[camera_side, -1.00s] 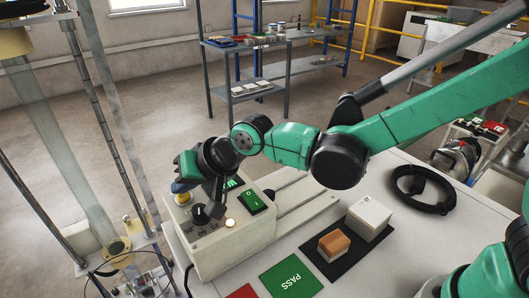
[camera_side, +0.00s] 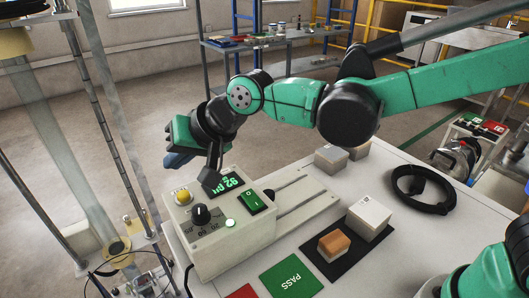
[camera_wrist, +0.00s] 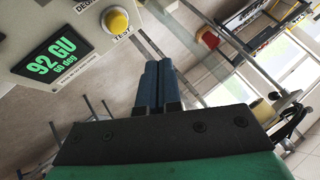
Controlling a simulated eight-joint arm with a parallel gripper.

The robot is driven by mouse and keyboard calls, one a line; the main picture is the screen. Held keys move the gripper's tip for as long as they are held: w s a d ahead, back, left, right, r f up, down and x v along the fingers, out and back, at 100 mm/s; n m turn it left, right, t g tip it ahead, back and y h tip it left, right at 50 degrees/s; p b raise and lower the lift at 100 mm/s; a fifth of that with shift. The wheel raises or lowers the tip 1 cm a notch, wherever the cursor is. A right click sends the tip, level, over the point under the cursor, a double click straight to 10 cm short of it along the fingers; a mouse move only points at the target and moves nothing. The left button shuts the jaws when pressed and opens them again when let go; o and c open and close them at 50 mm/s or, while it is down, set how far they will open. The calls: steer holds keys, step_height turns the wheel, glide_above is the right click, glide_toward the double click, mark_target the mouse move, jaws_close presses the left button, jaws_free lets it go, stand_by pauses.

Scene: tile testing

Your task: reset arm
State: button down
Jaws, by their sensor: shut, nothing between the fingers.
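My gripper (camera_side: 178,160) is raised above the gloss meter (camera_side: 215,250), off its back left corner, apart from it. Its blue fingers (camera_wrist: 157,85) are together in the wrist view, with nothing between them. The meter carries a yellow button (camera_side: 183,197), a black knob (camera_side: 201,215), a green rocker switch (camera_side: 250,202) and a small lit lamp (camera_side: 230,223). Its display (camera_wrist: 52,55) reads 92 GU, 60 deg. The wrist view shows the yellow TEST button (camera_wrist: 117,20) left of my fingers, not touched.
An orange-brown block (camera_side: 333,243) and a white block (camera_side: 369,217) stand on a black mat (camera_side: 318,262). Two pale blocks (camera_side: 331,158) sit behind. A green PASS pad (camera_side: 291,276), a red pad (camera_side: 243,291) and a coiled black cable (camera_side: 422,188) lie on the table.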

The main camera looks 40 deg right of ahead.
steer(key=shift+r, duration=0.65)
steer(key=s+d+f+h, duration=0.1)
steer(key=s+d, duration=0.3)
steer(key=d, duration=0.3)
steer(key=s+d+f+n+h, duration=0.1)
steer(key=s+d, duration=0.3)
steer(key=d, duration=0.4)
steer(key=s+d+f+h, duration=0.1)
steer(key=s+d+h, duration=0.2)
steer(key=d, duration=0.5)
steer(key=shift+s+f+n, duration=0.3)
steer(key=shift+s+n, duration=0.1)
steer(key=shift+s, duration=0.15)
steer(key=shift+a, duration=0.1)
stand_by(0.6)
